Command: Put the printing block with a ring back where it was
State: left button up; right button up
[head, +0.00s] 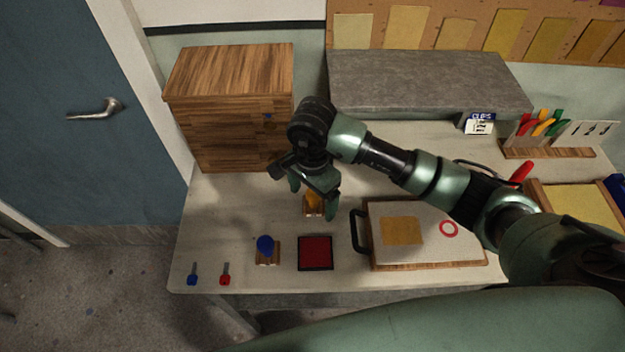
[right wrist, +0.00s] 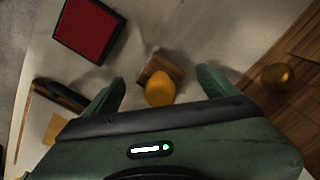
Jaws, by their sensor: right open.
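A wooden printing block with a yellow knob (head: 313,207) stands on the table in front of the wooden cabinet. It also shows in the right wrist view (right wrist: 160,90). My right gripper (head: 313,199) is open, with its fingers on either side of this block and nothing held. Another wooden block with a blue knob (head: 266,250) stands nearer the front edge, left of a red ink pad (head: 315,252). The undersides of both blocks are hidden, so I cannot tell which bears a ring.
The board (head: 427,263) with a black handle lies right of the pad. The wooden cabinet (head: 230,110) stands at the back left, and a grey raised slab (head: 425,82) at the back. Small blue (head: 193,275) and red (head: 225,275) pieces stand at the front left.

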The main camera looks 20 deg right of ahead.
notch_tip(320, 180, up, 10)
jog(key=shift+f+b, duration=0.2)
jog(key=shift+b, duration=1.05)
jog(key=shift+r, duration=0.45)
